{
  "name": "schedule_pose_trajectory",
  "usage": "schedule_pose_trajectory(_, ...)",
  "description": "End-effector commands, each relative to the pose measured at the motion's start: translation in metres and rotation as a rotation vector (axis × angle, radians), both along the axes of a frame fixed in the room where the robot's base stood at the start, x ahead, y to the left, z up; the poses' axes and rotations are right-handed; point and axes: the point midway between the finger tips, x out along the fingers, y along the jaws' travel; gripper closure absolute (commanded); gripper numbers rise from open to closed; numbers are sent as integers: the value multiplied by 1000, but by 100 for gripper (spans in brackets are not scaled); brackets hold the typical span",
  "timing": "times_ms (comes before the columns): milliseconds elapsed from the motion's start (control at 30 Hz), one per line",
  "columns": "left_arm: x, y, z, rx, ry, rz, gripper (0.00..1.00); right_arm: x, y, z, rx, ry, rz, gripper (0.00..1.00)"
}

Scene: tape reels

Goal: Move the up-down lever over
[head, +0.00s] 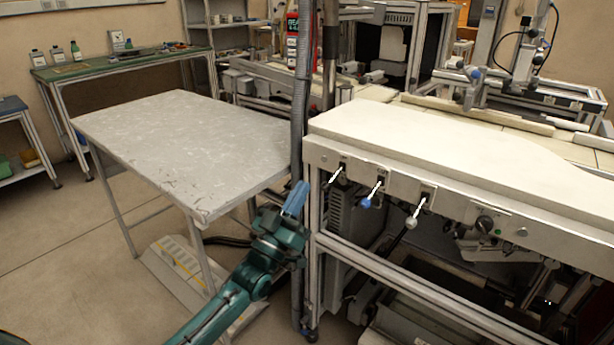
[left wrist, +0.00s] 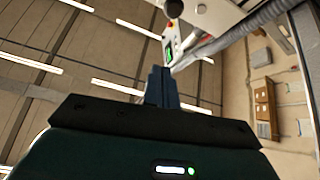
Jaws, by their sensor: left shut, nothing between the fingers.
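Three levers stick out from the front panel of the white-topped machine (head: 440,145) in the head view. One is a lever with a dark knob (head: 333,178), one a lever with a blue knob (head: 368,200), one a lever with a pale grey knob (head: 412,221). No readable label shows which is the up-down lever. My left gripper (head: 299,188) is shut and empty, left of all three levers and apart from them. Its blue fingers point up. In the left wrist view the shut fingers (left wrist: 162,82) show against the ceiling. My right gripper is not in view.
A grey table (head: 190,135) stands left of my left gripper. A vertical post with a grey hose (head: 299,90) rises by the machine's left corner. A dark round dial (head: 486,223) sits right of the levers. Floor at the left is clear.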

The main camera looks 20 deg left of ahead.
Motion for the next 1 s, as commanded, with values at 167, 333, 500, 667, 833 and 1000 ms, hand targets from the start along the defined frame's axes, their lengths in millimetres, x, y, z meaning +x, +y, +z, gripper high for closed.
schedule_pose_trajectory(167,-21,6,-26,0,0,1,100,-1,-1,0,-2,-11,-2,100)
schedule_pose_trajectory(333,-29,8,-35,0,-1,1,100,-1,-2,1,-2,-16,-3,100)
schedule_pose_trajectory(500,-31,8,-36,0,-2,0,100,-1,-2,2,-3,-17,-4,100)
schedule_pose_trajectory(667,-31,8,-36,0,-2,0,100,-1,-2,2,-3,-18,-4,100)
schedule_pose_trajectory(833,-31,8,-36,1,-1,0,100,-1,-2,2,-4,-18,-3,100)
schedule_pose_trajectory(1000,-48,-5,-55,17,64,-9,100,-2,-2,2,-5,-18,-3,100)
